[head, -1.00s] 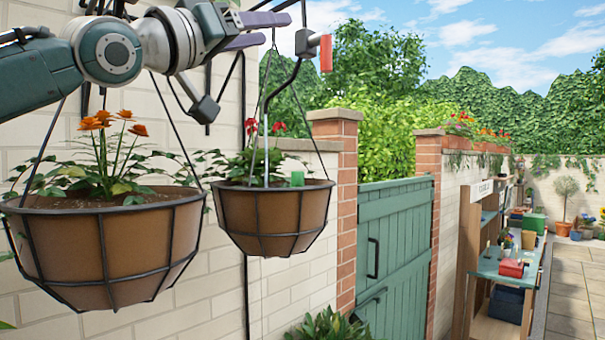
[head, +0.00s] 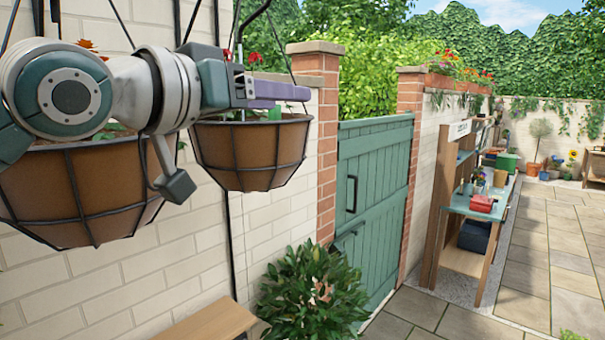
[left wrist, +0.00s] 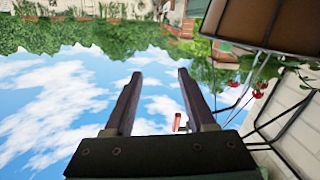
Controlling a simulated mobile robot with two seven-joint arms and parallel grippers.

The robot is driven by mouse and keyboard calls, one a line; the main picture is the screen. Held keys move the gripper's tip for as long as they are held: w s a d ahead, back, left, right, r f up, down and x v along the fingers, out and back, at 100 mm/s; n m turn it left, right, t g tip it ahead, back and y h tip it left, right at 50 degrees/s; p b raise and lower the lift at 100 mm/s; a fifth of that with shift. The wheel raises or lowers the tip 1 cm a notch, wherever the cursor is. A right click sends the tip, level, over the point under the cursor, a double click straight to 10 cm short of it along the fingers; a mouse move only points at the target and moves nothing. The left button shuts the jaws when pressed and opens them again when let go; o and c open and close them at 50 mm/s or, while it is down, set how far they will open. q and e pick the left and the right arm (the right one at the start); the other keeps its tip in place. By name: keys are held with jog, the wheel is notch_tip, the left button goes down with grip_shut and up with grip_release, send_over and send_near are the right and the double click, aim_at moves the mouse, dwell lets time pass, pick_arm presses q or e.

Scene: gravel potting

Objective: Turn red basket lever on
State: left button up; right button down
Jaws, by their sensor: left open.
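The basket with red flowers (head: 250,150) hangs by the brick wall. It also shows in the left wrist view (left wrist: 270,28), which is upside down. A small red piece (left wrist: 178,121), which looks like the red lever, shows between the finger bases there; whether it is beyond them is hard to judge. The lever is out of the head view. My left gripper (head: 290,92) has its purple fingers across the front of that basket's upper part. In its wrist view the left gripper (left wrist: 160,73) is open, with sky between its fingertips. My right gripper is not in view.
A basket with orange flowers (head: 85,190) hangs at the left, partly behind my left arm. A green gate (head: 375,200) and a leafy bush (head: 312,290) stand beyond. A wooden bench (head: 205,325) is below. The paving at the right is open.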

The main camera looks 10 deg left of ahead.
pick_arm(q)
jog(key=s+f+g+y, duration=0.1)
jog(key=s+f, duration=0.3)
jog(key=f, duration=0.4)
jog(key=shift+s+d+f+g, duration=0.25)
jog(key=shift+s+f+g, duration=0.1)
jog(key=shift+g, duration=0.25)
jog(key=shift+y, duration=0.3)
jog(key=s+a+f+n+g+y, duration=0.1)
jog(key=s+a+f+g+y, duration=0.1)
jog(key=s+f, duration=0.5)
jog(key=s+a+f+g+y, duration=0.2)
jog(key=s+f+g, duration=0.1)
jog(key=s+f, duration=0.4)
jog(key=s+a+f+g+y, duration=0.1)
jog(key=s+a+f+g, duration=0.1)
jog(key=s, duration=0.5)
jog(key=s+a+f+n+g+y, duration=0.1)
jog(key=s+a+f+g, duration=0.1)
jog(key=s, duration=0.6)
jog(key=shift+s+a+f+y, duration=0.3)
jog(key=shift+a+f, duration=0.15)
jog(key=shift+a, duration=0.75)
